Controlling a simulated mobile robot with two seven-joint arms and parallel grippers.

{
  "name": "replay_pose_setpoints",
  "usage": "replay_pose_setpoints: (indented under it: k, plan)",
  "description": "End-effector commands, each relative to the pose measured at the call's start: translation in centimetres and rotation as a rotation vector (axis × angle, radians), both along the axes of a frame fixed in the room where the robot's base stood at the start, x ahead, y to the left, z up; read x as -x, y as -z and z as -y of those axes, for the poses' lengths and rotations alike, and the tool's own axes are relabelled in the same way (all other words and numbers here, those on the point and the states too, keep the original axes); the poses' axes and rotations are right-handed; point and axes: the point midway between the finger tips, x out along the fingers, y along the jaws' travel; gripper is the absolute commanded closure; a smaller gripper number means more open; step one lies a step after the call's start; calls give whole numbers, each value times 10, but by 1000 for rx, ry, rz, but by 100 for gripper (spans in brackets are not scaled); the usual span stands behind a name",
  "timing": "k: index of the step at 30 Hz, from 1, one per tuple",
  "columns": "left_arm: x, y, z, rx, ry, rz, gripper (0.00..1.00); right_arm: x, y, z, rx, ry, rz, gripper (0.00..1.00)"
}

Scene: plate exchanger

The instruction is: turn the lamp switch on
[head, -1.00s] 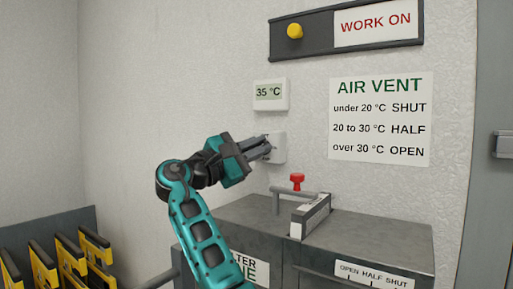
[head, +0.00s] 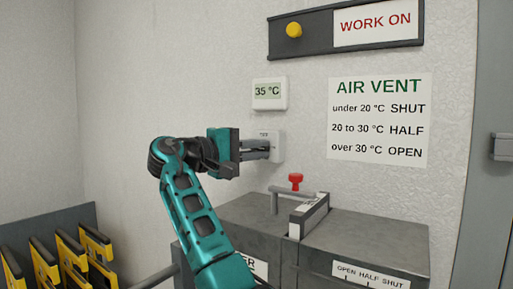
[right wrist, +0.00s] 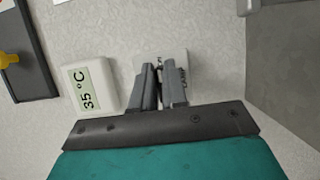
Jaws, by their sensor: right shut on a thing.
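The lamp switch (head: 276,138) is a small white plate on the wall below the temperature display. It also shows in the right wrist view (right wrist: 183,60), partly hidden behind my fingers. My right gripper (head: 267,149) is at the front of this plate, its grey fingers pointing at the wall. In the right wrist view its fingertips (right wrist: 160,68) are close together, with a narrow gap between them. They are shut on the switch's lever, which the fingers largely hide. The lever's exact position cannot be made out. My left gripper is not in view.
The display (head: 268,92) reads 35 °C just above. A panel with a yellow knob (head: 294,30) and a "WORK ON" sign is higher up. A grey cabinet (head: 385,232) with a red-topped handle (head: 296,180) stands below. Yellow-black holders (head: 70,258) are at lower left.

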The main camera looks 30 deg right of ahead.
Motion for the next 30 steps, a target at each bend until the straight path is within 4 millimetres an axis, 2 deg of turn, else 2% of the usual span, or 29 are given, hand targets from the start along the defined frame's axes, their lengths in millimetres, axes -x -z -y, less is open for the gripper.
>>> replay_pose_setpoints:
  k: [16, 17, 24, 30]
  plan:
    - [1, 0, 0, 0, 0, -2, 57, 0, 1, -1, -12, -3, 21, 100]
    - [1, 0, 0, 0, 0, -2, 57, 0, 1, -1, -12, -2, 21, 84]
    - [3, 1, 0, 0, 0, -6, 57, 0, 1, 0, -10, -2, 20, 62]
    - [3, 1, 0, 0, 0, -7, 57, 0, 0, 0, -9, -1, 20, 62]
